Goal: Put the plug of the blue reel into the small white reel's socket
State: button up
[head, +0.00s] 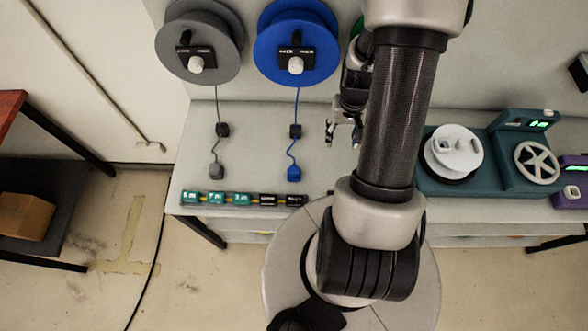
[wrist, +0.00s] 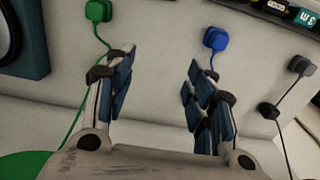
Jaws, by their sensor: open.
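The blue reel (head: 268,48) is on the back panel, with a cable running down through a black clip (head: 295,131) to its blue plug (head: 294,173) on the table. The small white reel (head: 470,146) sits on a teal machine at the right, with a raised square part on top; its socket is too small to make out. My gripper (head: 343,134) is open and empty, right of the blue cable. In the wrist view, the blue plug (wrist: 215,39) lies beyond the right finger of my gripper (wrist: 160,60), apart from it.
A grey reel (head: 166,42) with a grey plug (head: 216,171) is on the left; this plug also shows in the wrist view (wrist: 301,66). A green plug (wrist: 98,10) lies beyond the left finger. A row of labelled blocks (head: 240,198) lines the table's front edge.

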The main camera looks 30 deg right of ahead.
jog(key=b, duration=0.4)
send_over(294, 170)
notch_tip(294, 170, down, 6)
notch_tip(294, 170, down, 13)
jog(key=b, duration=1)
jog(key=shift+r, duration=0.2)
jog(key=shift+f+b, duration=0.45)
jog(key=shift+b, duration=0.05)
jog(key=c, duration=0.9)
jog(key=shift+r, duration=0.1)
